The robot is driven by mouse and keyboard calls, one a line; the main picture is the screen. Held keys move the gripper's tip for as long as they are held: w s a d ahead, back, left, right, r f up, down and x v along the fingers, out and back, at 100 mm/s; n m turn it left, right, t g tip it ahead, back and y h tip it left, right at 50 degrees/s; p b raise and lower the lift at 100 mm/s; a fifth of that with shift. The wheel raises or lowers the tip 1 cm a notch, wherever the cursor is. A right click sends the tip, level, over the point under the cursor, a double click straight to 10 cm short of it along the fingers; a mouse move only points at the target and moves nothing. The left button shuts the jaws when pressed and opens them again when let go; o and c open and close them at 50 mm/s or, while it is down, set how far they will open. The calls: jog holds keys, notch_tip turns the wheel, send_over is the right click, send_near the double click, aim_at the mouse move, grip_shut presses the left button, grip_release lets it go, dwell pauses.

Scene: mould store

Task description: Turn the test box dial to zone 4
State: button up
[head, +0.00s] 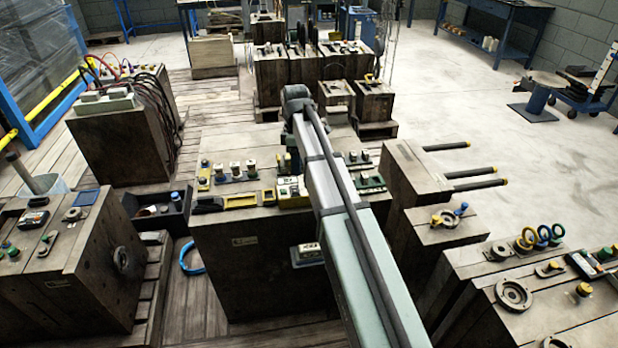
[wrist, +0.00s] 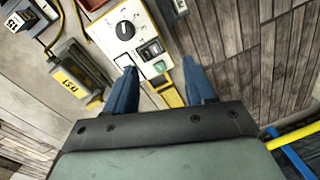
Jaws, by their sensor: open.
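The test box (wrist: 133,40) shows in the wrist view as a pale panel with yellow edges. Its round black dial (wrist: 124,30) has a light pointer mark; the zone markings are too small to read. A dark window or switch (wrist: 151,49) sits below the dial. My gripper (wrist: 159,63) is open, its two blue fingers apart with nothing between them. The fingertips appear over the lower part of the panel, below the dial in the picture. In the head view, a yellow-edged box (head: 290,190), partly hidden by my arm, may be the same box; the gripper is hidden there.
Several small fittings stand on the central wooden block (head: 260,270) around the yellow-edged box. In the wrist view, a yellow-tagged device (wrist: 75,76) with a cable lies left of the panel. Wooden blocks (head: 75,265) stand left and right.

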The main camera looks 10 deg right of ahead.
jog(key=w+d+r+n+t, duration=0.1)
jog(key=w+d+r+n, duration=0.2)
jog(key=w+d+r, duration=0.1)
jog(key=f, duration=1.3)
jog(key=shift+s+d+f, duration=0.1)
jog(key=shift+s+f, duration=0.2)
jog(key=shift+s, duration=0.1)
jog(key=shift+c, duration=0.3)
grip_shut()
jog(key=shift+m, duration=0.3)
